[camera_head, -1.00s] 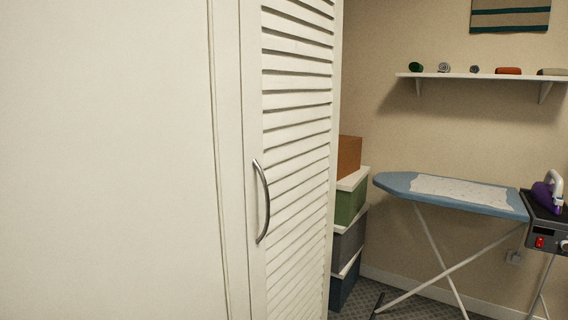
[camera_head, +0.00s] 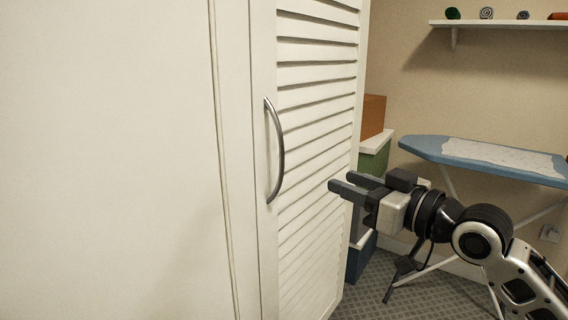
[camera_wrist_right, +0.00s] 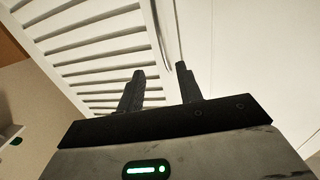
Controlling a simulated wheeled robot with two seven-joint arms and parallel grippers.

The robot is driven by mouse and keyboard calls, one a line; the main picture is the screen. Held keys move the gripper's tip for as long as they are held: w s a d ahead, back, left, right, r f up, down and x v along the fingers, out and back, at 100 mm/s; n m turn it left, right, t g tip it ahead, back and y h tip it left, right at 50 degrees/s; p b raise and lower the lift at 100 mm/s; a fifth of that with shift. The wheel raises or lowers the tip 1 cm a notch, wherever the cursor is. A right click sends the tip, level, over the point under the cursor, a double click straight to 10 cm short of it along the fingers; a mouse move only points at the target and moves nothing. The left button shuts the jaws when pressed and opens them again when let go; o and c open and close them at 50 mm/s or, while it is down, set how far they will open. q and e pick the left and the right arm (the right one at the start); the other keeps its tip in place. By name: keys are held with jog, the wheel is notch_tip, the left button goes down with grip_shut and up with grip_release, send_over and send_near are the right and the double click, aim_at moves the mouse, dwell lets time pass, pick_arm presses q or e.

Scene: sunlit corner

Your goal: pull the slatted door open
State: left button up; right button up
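The white slatted door (camera_head: 315,120) stands in the middle of the head view and looks shut. Its curved metal handle (camera_head: 279,150) is upright near the door's left edge. My right gripper (camera_head: 338,185) is to the right of the handle, in front of the slats and apart from the handle, with its fingers pointing left. In the right wrist view the two fingers (camera_wrist_right: 158,82) are spread with nothing between them. The slats (camera_wrist_right: 95,50) and part of the handle (camera_wrist_right: 161,35) show beyond the fingertips. My left gripper is not in view.
A plain white panel (camera_head: 110,160) fills the left. Stacked boxes (camera_head: 373,117) stand right of the door. A blue ironing board (camera_head: 430,148) is behind my right arm, below a wall shelf (camera_head: 500,24). Patterned carpet (camera_head: 375,300) shows at the bottom.

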aim_at(282, 158)
jog(key=p+x, duration=0.1)
jog(key=x, duration=1.4)
jog(key=shift+a, duration=0.15)
grip_shut()
